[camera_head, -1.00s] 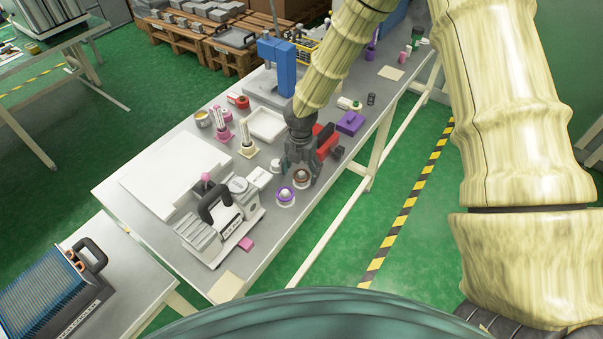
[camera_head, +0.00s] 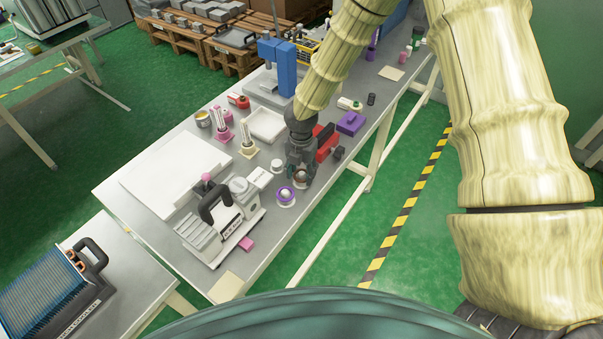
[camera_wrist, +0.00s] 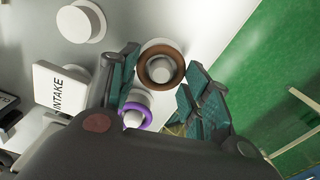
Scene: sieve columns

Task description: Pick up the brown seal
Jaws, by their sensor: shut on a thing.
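The brown seal (camera_wrist: 145,66) is a thick ring around a white peg on a pale round base in the wrist view. The two teal-padded fingers of my gripper (camera_wrist: 162,70) stand on either side of it, shut on it. In the head view the brown seal (camera_head: 301,177) shows just below my gripper (camera_head: 300,170), low over the table and partly hidden by the fingers. I cannot tell whether the seal is lifted off its base.
A purple ring (camera_wrist: 148,98) around a white peg is close beside the brown seal. The white INTAKE block (camera_wrist: 62,88) stands left of the fingers. A red object (camera_head: 326,142) and a purple block (camera_head: 350,123) lie behind. The table's front edge is near.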

